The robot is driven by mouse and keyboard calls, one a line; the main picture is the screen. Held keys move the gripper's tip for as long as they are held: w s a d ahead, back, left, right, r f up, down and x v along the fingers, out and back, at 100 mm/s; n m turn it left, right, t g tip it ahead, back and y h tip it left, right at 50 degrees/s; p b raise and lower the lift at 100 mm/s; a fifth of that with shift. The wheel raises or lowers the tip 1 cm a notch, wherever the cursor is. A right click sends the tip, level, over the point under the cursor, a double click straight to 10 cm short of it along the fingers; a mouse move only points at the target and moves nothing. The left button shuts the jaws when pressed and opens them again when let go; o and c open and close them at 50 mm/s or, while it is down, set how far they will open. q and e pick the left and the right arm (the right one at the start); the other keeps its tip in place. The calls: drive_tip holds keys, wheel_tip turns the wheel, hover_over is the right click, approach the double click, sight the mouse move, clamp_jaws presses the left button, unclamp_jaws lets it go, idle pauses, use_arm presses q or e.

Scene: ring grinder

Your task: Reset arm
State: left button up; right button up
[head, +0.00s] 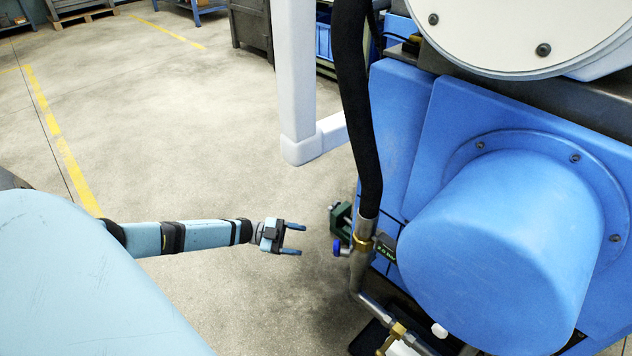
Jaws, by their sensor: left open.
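My left arm comes in from the left, stretched out over the floor. My left gripper (292,238) is open, its two fingers pointing right with nothing between them. It is apart from the pipe and the blue valve handle (338,247) to its right. My right gripper is not in this view.
A big blue machine (500,240) with a round housing fills the right side. A black hose (356,110) runs down into a metal pipe (360,270). A white post (294,80) stands at the top middle. Bare concrete floor (180,110) with yellow lines lies to the left.

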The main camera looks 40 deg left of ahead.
use_arm(q)
drive_tip(key=shift+v, duration=1.05)
